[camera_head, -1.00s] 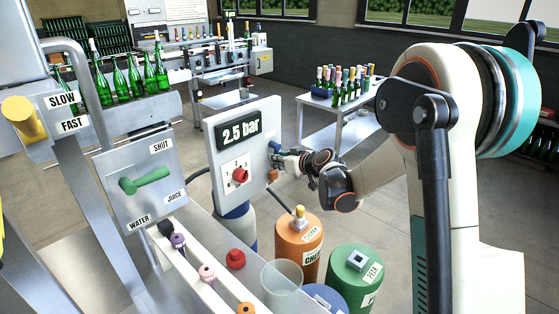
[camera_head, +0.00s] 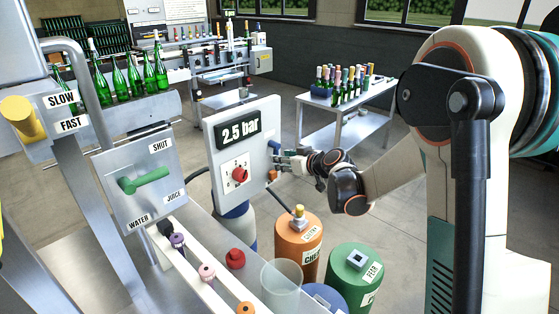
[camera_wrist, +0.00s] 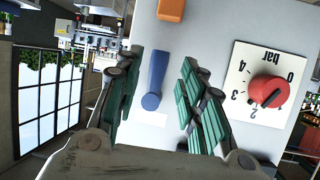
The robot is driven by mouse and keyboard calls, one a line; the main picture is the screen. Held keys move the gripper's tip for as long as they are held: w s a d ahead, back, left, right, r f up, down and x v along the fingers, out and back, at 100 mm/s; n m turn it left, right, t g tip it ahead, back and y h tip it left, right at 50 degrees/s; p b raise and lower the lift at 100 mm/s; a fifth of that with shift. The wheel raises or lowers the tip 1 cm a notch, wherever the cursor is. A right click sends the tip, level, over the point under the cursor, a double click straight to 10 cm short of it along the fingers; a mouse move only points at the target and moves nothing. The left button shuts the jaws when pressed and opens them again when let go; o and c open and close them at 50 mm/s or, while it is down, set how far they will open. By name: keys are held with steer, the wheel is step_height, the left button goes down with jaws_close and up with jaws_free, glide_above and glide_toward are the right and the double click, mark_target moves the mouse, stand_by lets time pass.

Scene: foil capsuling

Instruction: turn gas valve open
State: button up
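The blue lever (camera_wrist: 155,75) is a small handle on the light grey panel. In the wrist view it stands between the two green-padded fingers of my gripper (camera_wrist: 157,88), with a gap on both sides. My gripper is open and empty. In the head view, the blue lever (camera_head: 274,146) shows at the panel's right edge, just above my gripper (camera_head: 277,162). A white label lies beside the lever, its text unreadable. The panel (camera_head: 215,150) carries a "2.5 bar" display and a red knob (camera_head: 239,174), which also shows in the wrist view (camera_wrist: 268,91).
An orange part (camera_wrist: 170,9) sits on the panel near the lever. An orange tank (camera_head: 298,245) and a green tank (camera_head: 354,275) stand below my arm. A green lever (camera_head: 145,181) is on the left panel. A bottle table (camera_head: 345,130) stands behind.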

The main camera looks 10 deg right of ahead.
steer(key=v, duration=0.8)
steer(key=shift+s, duration=0.15)
steer(key=shift+d+r, duration=0.1)
